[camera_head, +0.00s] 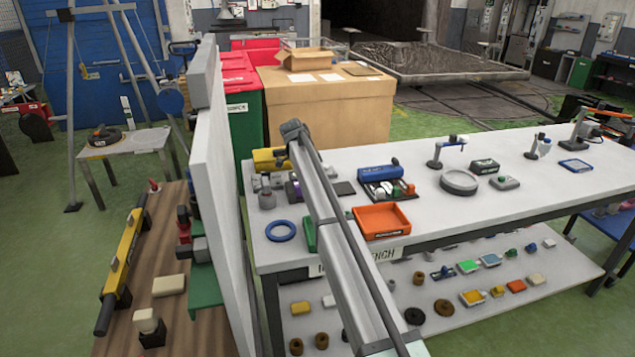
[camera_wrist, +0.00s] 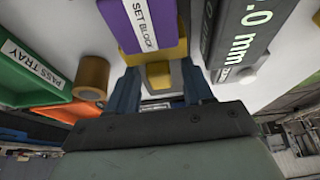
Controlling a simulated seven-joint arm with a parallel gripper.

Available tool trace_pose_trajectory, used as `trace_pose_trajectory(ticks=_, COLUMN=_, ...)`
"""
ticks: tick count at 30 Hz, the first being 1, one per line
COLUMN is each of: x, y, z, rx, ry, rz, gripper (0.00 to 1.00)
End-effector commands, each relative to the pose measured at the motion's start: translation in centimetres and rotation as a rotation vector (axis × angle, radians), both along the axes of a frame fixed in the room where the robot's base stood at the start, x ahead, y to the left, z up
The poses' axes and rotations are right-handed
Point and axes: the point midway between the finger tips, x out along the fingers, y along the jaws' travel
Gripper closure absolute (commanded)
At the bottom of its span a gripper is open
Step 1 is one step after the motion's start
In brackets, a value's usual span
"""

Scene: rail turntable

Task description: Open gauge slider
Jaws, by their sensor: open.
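In the wrist view, the gauge (camera_wrist: 238,35) is a dark body at upper right with a display ending in ".0 mm". A small yellow block (camera_wrist: 158,74) sits in front of a yellow and grey part, and I cannot tell for certain if it is the gauge slider. My gripper (camera_wrist: 159,80) is open, its two blue fingers on either side of this block. Contact with the block cannot be made out. A purple set block (camera_wrist: 146,22) lies just beyond the fingers. In the head view, my arm hides the gripper and much of that part of the bench.
A green pass tray (camera_wrist: 28,78), a brown cylinder (camera_wrist: 92,76) and an orange tray (camera_wrist: 65,111) lie left of the fingers in the wrist view. The orange tray also shows in the head view (camera_head: 382,220). A white wall (camera_head: 215,170) stands left of the bench.

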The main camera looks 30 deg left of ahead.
Motion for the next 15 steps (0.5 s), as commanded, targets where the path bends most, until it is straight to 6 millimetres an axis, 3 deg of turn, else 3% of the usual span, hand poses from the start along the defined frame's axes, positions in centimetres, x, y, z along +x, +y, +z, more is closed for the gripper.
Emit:
trace_pose_trajectory(ticks=13, x=0.24, y=-0.26, z=-0.83, rx=-0.001, ry=0.001, rz=0.0, gripper=0.49)
trace_pose_trajectory(ticks=15, x=0.23, y=-0.26, z=-0.82, rx=-0.001, ry=0.001, rz=0.0, gripper=0.55)
